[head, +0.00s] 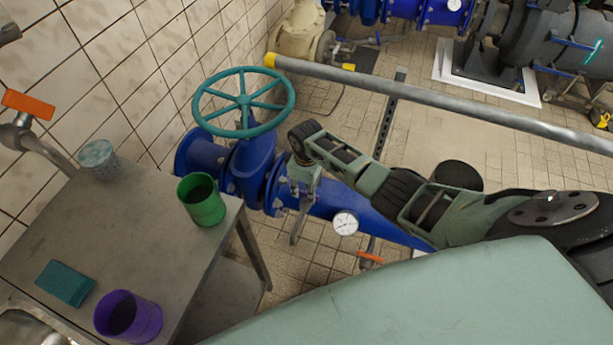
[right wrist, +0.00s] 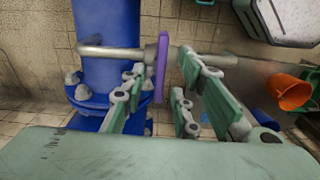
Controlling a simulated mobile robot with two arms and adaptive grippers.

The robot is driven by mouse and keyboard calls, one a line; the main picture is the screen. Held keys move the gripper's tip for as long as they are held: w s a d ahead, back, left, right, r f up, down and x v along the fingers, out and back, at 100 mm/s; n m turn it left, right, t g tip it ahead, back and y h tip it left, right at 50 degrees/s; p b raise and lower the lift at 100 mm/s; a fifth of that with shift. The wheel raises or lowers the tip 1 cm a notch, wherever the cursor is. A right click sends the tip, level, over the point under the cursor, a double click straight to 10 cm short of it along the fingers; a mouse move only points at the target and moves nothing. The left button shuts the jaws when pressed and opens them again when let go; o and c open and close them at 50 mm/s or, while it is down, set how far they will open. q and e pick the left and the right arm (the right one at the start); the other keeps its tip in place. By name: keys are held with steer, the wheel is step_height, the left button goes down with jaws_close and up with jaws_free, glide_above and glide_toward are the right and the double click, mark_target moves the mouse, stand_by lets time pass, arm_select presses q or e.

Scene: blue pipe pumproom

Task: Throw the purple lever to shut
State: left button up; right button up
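The purple lever (right wrist: 163,66) shows in the right wrist view as a narrow upright bar on a small metal pipe (right wrist: 108,51) beside a blue pipe (right wrist: 107,35). My right gripper (right wrist: 170,88) is open, with its fingers on either side of the lever. The left finger looks very close to it; I cannot tell if it touches. In the head view my right gripper (head: 302,195) points down next to the blue pipe, and the purple lever is hidden there. My left gripper is not in view.
A teal handwheel (head: 243,102) and a pressure gauge (head: 345,223) sit on the blue pipework near the gripper. A metal table (head: 150,225) at left carries a green cup (head: 203,205), a purple cup (head: 145,318) and a teal block (head: 65,283). A grey rail (head: 440,106) crosses behind.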

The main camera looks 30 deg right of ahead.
mark_target(306, 192)
step_height(306, 192, up, 11)
stand_by(0.3)
steer(key=shift+f, duration=0.15)
stand_by(0.3)
